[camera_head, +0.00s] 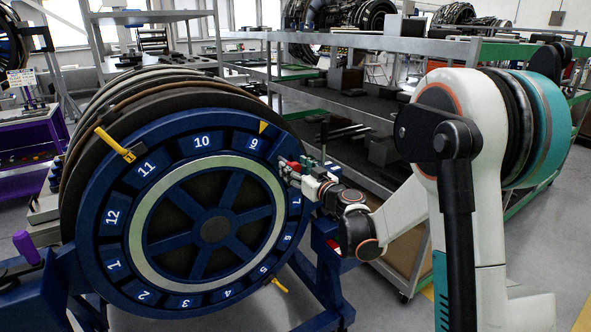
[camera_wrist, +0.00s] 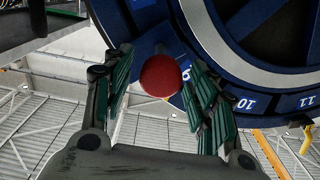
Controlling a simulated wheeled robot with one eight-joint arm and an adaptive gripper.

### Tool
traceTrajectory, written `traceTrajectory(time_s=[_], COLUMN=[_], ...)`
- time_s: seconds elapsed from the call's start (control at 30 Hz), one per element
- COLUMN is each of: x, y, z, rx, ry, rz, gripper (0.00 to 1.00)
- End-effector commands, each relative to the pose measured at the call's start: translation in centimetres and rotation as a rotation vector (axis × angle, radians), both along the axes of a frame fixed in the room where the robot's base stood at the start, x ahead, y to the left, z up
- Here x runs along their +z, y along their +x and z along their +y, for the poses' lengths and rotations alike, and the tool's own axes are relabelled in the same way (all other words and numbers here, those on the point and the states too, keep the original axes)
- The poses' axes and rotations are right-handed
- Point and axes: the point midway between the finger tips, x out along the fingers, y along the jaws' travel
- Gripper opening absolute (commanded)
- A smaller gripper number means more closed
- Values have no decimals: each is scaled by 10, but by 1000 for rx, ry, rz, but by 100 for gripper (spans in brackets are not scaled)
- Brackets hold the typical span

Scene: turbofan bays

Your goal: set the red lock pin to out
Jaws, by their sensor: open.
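The red lock pin shows its round red knob (camera_wrist: 160,76) in the wrist view, in front of the blue numbered wheel near the 9. In the head view a small red spot (camera_head: 294,166), which looks like the same knob, is at the wheel's right edge. My gripper (camera_wrist: 158,95) is open, with one green-padded finger on each side of the knob. Gaps show between the knob and both fingers; I cannot tell how deep it sits between them. In the head view my gripper (camera_head: 298,172) is at the wheel's right rim.
The blue wheel (camera_head: 103,237) carries numbered plates and a yellow marker (camera_head: 263,127) by the 9. A yellow-ended lever (camera_head: 115,145) sticks out at its upper left. A purple handle (camera_head: 27,247) is at the lower left. Metal shelving (camera_head: 350,103) stands close behind my arm.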

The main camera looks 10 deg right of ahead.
Motion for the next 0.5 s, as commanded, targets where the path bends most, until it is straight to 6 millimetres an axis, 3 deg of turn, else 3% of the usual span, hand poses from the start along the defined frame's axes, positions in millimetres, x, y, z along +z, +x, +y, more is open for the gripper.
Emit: traceTrajectory(time_s=[0.17,0.5], x=[0,0], y=[-22,-86], z=[-7,-29], rx=[-2,-3], ry=[0,0], rz=[0,1], gripper=[53,53])
